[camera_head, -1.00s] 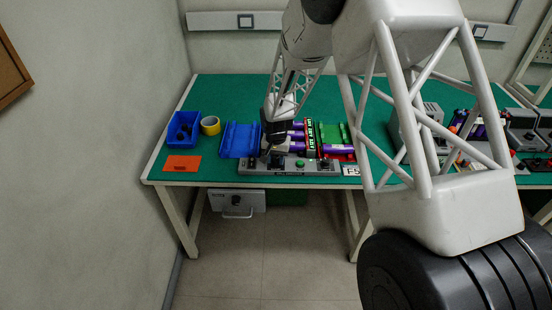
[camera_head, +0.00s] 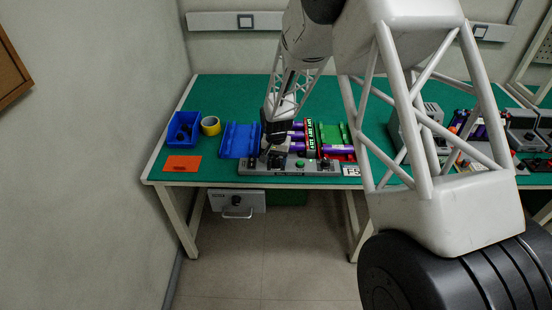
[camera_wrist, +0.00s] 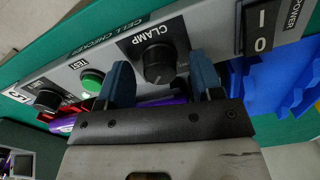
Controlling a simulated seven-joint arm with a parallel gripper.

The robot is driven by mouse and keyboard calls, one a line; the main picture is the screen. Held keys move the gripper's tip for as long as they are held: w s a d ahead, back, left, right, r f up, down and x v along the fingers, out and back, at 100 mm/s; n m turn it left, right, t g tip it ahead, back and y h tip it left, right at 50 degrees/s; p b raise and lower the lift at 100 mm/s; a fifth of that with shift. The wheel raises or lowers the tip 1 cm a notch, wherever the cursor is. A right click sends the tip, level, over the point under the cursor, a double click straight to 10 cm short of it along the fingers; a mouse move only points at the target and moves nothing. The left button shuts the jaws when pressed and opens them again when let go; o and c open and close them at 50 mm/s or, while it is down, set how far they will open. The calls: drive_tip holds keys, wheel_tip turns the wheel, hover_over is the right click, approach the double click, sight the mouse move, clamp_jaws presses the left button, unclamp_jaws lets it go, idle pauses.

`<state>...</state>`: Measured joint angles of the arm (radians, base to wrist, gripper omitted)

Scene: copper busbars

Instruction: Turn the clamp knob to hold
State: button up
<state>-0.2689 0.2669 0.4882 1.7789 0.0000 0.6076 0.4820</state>
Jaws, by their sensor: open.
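The clamp knob (camera_wrist: 159,64) is a round black dial on a grey panel (camera_wrist: 68,76), beside the label CLAMP. In the wrist view my gripper (camera_wrist: 160,68) is open, with one blue finger on each side of the knob. Gaps show between the fingers and the knob, and I cannot tell whether either finger touches it. The knob's setting is not clear. In the head view my gripper (camera_head: 275,157) is over the left part of the grey panel (camera_head: 318,168) at the bench's front, and it hides the clamp knob there.
The panel also has a green TEST button (camera_wrist: 92,81), another black knob (camera_wrist: 48,99) and a power switch (camera_wrist: 262,27). A blue bin (camera_head: 178,130), yellow tape (camera_head: 210,125) and orange card (camera_head: 182,163) are at left.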

sight(277, 160)
drive_tip(key=shift+r, duration=3.85)
drive_tip(key=shift+r, duration=0.1)
drive_tip(key=shift+s+d+r, duration=0.1)
drive_tip(key=shift+r, duration=0.05)
drive_tip(key=s+d+r+n+t, duration=0.1)
drive_tip(key=s+d+r, duration=0.5)
drive_tip(key=s+r, duration=0.35)
drive_tip(key=s+d+r, duration=0.7)
drive_tip(key=s+r, duration=0.2)
drive_tip(key=r, duration=0.2)
drive_tip(key=s+d+r, duration=0.1)
drive_tip(key=s+d, duration=0.1)
drive_tip(key=s, duration=0.6)
drive_tip(key=s+d+r+t, duration=0.1)
drive_tip(key=s+d+r, duration=0.1)
drive_tip(key=s, duration=0.6)
drive_tip(key=s+d+r+n, duration=0.1)
drive_tip(key=s+d+r, duration=0.1)
drive_tip(key=s, duration=0.6)
drive_tip(key=shift+s+d+t, duration=0.2)
drive_tip(key=shift+d+t, duration=0.1)
drive_tip(key=shift+d, duration=0.3)
